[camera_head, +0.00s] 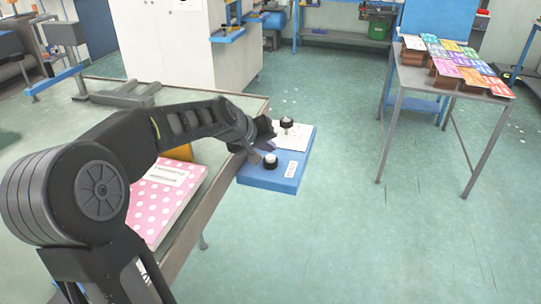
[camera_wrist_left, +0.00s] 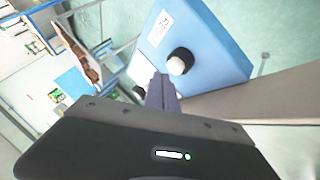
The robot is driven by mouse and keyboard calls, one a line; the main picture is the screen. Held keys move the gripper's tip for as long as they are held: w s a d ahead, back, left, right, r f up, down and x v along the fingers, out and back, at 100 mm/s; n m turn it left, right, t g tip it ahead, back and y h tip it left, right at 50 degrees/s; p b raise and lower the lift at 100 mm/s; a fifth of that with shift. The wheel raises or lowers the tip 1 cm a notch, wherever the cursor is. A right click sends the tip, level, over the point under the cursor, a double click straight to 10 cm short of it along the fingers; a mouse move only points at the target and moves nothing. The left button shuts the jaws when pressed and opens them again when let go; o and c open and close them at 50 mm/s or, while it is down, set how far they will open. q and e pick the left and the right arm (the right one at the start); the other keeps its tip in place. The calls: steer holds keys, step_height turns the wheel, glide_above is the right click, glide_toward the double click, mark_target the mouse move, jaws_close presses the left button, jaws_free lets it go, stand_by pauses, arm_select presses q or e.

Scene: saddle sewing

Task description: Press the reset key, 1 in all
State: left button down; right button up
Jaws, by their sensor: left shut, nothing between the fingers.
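A blue box (camera_head: 262,183) with a white panel (camera_head: 297,136) sits at the far right corner of the workbench. It carries two round black knobs with white tops, a near one (camera_head: 270,161) and a far one (camera_head: 287,123). A small white label (camera_head: 291,169) is beside the near knob; its text is too small to read, so I cannot tell which knob is the reset key. My left gripper (camera_head: 265,147) is shut and empty over the box, between the knobs. In the left wrist view, its fingers (camera_wrist_left: 162,92) point just beside a knob (camera_wrist_left: 179,62). My right gripper is out of view.
The workbench (camera_head: 205,195) holds a pink dotted book (camera_head: 165,200) under my left arm. A separate table (camera_head: 405,80) at the upper right carries several coloured cards on brown blocks. White cabinets (camera_head: 180,45) stand behind. The green floor to the right is clear.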

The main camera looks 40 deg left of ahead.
mark_target(268, 159)
arm_select(q)
steer(key=shift+r, duration=0.1)
step_height(268, 159, up, 5)
steer(key=p, duration=0.4)
steer(key=shift+f, duration=0.2)
stand_by(0.8)
